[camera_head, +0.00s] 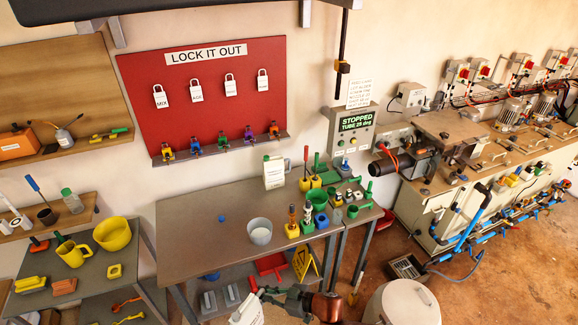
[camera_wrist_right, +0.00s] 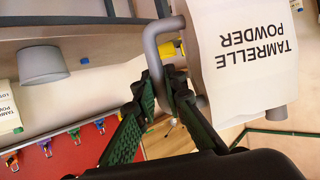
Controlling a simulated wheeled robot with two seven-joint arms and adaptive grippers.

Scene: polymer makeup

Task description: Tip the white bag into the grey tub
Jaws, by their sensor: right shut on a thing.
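My right gripper (camera_head: 270,292) is low in the head view, in front of the table's front edge. In the right wrist view it (camera_wrist_right: 160,95) is shut on the grey handle (camera_wrist_right: 153,55) of a white bag. The bag (camera_wrist_right: 245,55) reads "TAMRELLE POWDER" and appears upside down in that view. In the head view only part of the white bag (camera_head: 246,311) shows at the bottom edge. The grey tub (camera_head: 260,236) stands upright on the table, beyond and apart from the gripper. It also shows in the wrist view (camera_wrist_right: 42,66). My left gripper is not in view.
The grey table (camera_head: 195,225) is mostly clear left of the tub. A white packet (camera_head: 274,174) stands at its back. Yellow and green holders with tools (camera_head: 292,230) stand right of the tub. A white round drum (camera_head: 405,302) stands on the floor at the lower right.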

